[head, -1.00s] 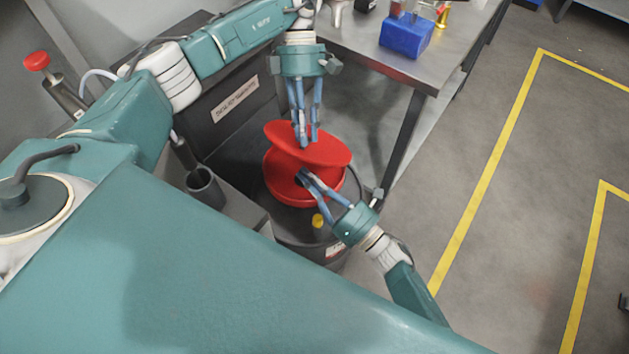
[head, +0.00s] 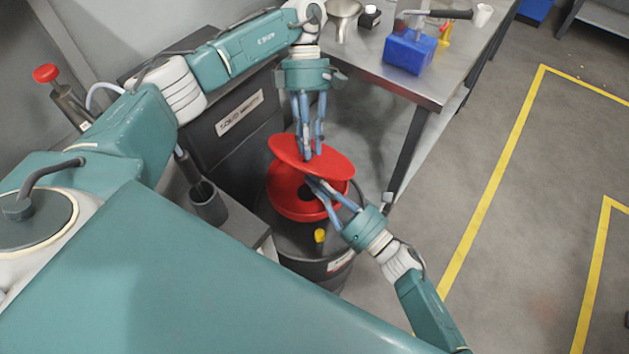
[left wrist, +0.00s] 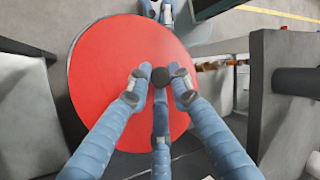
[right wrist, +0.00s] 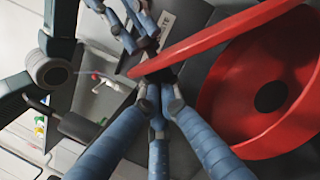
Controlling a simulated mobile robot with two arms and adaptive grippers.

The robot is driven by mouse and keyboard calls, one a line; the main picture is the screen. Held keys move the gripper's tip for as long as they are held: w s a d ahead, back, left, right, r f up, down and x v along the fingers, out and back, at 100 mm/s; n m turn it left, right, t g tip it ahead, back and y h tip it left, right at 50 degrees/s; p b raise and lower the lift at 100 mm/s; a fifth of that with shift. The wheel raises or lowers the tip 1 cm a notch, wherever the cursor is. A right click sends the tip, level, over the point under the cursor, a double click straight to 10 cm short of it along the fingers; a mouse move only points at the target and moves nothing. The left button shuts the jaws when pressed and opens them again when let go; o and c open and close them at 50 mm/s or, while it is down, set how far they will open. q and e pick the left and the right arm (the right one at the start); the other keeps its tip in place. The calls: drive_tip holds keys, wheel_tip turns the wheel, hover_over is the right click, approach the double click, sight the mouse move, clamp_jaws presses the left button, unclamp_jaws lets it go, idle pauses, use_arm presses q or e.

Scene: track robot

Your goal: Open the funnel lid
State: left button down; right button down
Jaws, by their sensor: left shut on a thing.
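The red funnel lid (head: 338,164) is raised and tilted above the red funnel (head: 290,205), whose dark centre hole shows. The funnel sits on a dark drum (head: 325,270). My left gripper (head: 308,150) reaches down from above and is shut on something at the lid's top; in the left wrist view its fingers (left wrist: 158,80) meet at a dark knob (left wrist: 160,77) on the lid. My right gripper (head: 318,186) is at the lid's lower edge, in front of the funnel. In the right wrist view its fingertips (right wrist: 158,85) lie close together by the lid's edge (right wrist: 200,40); a grip there is unclear.
A metal table (head: 380,55) stands behind, with a blue block (head: 409,52) on it. A dark labelled bin (head: 238,120) stands left of the drum. The floor (head: 500,200) at the right, with yellow lines, is clear.

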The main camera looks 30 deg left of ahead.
use_arm(q)
drive_tip(key=c, duration=1.6)
unclamp_jaws()
drive_tip(key=shift+s+d+f, duration=0.1)
drive_tip(key=shift+s+f, duration=0.1)
drive_tip(key=shift+f, duration=0.05)
use_arm(e)
drive_tip(key=shift+w+r, duration=0.45)
drive_tip(key=shift+r, duration=0.25)
use_arm(q)
drive_tip(key=shift+o, duration=0.2)
drive_tip(key=v, duration=1.2)
drive_tip(key=shift+w, duration=0.2)
use_arm(e)
drive_tip(key=v, duration=1.2)
drive_tip(key=shift+s+f, duration=0.25)
drive_tip(key=shift+f, duration=0.1)
drive_tip(key=shift+d, duration=0.15)
